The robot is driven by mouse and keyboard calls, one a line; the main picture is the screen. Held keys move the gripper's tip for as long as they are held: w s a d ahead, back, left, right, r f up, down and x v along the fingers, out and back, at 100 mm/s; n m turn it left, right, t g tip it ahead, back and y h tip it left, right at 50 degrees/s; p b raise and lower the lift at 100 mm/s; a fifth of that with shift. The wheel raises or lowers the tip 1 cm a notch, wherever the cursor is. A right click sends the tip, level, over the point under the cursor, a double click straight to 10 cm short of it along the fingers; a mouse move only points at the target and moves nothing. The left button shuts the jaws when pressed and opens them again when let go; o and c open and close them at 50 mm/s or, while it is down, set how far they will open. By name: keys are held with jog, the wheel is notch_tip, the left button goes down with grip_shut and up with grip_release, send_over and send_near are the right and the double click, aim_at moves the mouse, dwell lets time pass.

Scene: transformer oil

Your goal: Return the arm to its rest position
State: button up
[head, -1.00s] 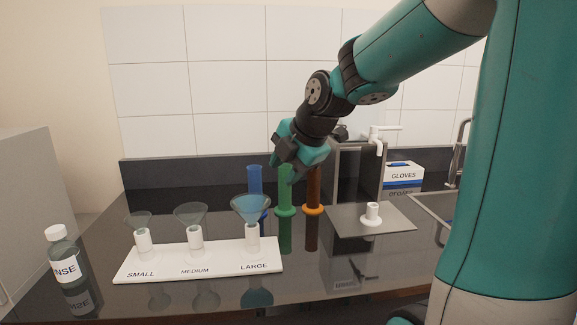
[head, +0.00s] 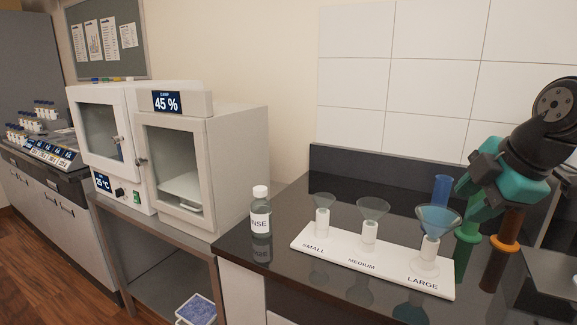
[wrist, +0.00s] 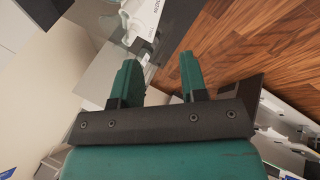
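My arm is bent at the right edge in the head view. My gripper (head: 472,190) hangs near the large funnel (head: 438,219) and in front of the colored cylinders, partly covering them. In the wrist view my gripper (wrist: 158,65) shows two teal fingers spread apart with nothing between them. Whether it touches any cylinder cannot be told from the head view.
A white rack (head: 372,262) holds small, medium and large funnels. A rinse bottle (head: 260,212) stands at the counter's left end. White cabinets (head: 205,150) stand further left.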

jog(key=s+a+f+m+g+y, duration=0.1)
jog(key=s+a+f+m+g, duration=0.1)
jog(key=s+a, duration=0.6)
jog(key=s+a+f+m+g+y, duration=0.1)
jog(key=s+a+f+m+g, duration=0.2)
jog(key=s+a+m, duration=0.4)
jog(key=s+a, duration=0.1)
jog(key=a, duration=0.2)
jog(key=shift+s+f+m+g, duration=0.3)
jog(key=shift+s+f+g, duration=0.05)
jog(key=shift+g, duration=0.05)
jog(key=shift+a, duration=0.1)
